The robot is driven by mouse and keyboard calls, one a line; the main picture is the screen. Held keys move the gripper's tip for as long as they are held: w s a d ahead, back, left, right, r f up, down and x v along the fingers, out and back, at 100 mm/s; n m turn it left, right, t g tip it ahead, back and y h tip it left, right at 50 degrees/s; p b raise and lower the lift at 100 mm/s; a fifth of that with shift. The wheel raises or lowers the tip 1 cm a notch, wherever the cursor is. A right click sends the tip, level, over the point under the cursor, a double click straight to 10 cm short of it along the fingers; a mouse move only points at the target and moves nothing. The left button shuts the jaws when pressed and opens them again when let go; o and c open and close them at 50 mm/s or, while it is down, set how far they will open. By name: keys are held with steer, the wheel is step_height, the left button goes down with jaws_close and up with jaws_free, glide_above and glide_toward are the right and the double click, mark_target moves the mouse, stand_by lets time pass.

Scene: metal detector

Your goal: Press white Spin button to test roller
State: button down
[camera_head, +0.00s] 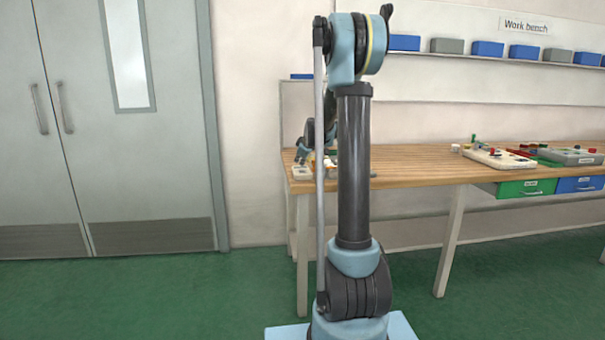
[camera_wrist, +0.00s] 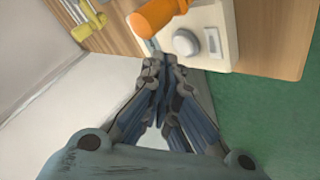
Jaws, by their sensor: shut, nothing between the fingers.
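In the wrist view a round pale button (camera_wrist: 186,42) sits on a cream panel (camera_wrist: 222,12), beside a small pale rectangle (camera_wrist: 212,39) whose writing is too small to read. An orange cylindrical piece (camera_wrist: 158,14) lies at the panel's left, at the top of the picture. My gripper (camera_wrist: 163,66) is shut and empty, its fingertips at the panel's lower left edge, just below and left of the button. I cannot tell whether they touch the panel. In the head view a small white device (camera_head: 302,172) shows at the bench's left end; my arm hides most of this area.
The wooden bench (camera_head: 420,165) runs to the right, with a white board (camera_head: 497,157) and a grey case (camera_head: 572,156) on it. Green and blue drawers (camera_head: 525,188) hang below. Yellow-handled tools (camera_wrist: 85,25) lie left in the wrist view. Green floor (camera_head: 150,290) is clear.

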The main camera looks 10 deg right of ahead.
mark_target(301, 172)
steer(key=shift+r, duration=2.5)
steer(key=s+f+m+g, duration=0.2)
steer(key=s+m, duration=0.1)
steer(key=s, duration=1.3)
steer(key=s+f+m+g, duration=0.2)
steer(key=s+m, duration=0.1)
steer(key=s, duration=1.2)
steer(key=s+f+m+g, duration=0.1)
steer(key=s+f, duration=0.3)
steer(key=s, duration=0.4)
steer(key=s+f+m+g+h, duration=0.1)
steer(key=s+f+m, duration=0.1)
steer(key=s+f, duration=0.3)
steer(key=s+d+f+m+h, duration=0.1)
steer(key=s+f, duration=0.3)
steer(key=s, duration=0.8)
steer(key=shift+s+f+m+g, duration=0.2)
steer(key=shift+m+g, duration=0.2)
steer(key=shift+m, duration=0.2)
